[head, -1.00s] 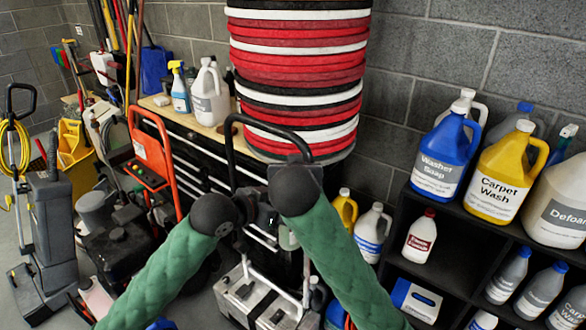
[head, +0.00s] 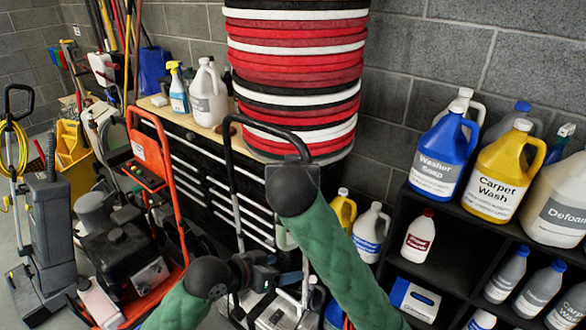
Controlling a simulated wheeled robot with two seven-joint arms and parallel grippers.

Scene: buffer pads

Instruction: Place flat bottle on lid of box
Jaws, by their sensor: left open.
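No bottle in the head view can be singled out for certain as the flat bottle. A small white bottle with a red label and red cap (head: 419,237) stands upright on the dark shelf at right. A white and blue box (head: 414,300) lies on the level below it; I cannot tell whether this is the task's box. My left gripper (head: 268,274) is open at lower centre, apart from both. My right arm reaches up at centre, and its dark end (head: 293,178) hides its fingers, so I cannot tell its jaw state.
A blue Washer Soap jug (head: 440,160) and a yellow Carpet Wash jug (head: 505,175) stand on the shelf top. A tall stack of red, white and black pads (head: 297,60) rises behind my arms. An orange-framed machine (head: 150,150) stands at left.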

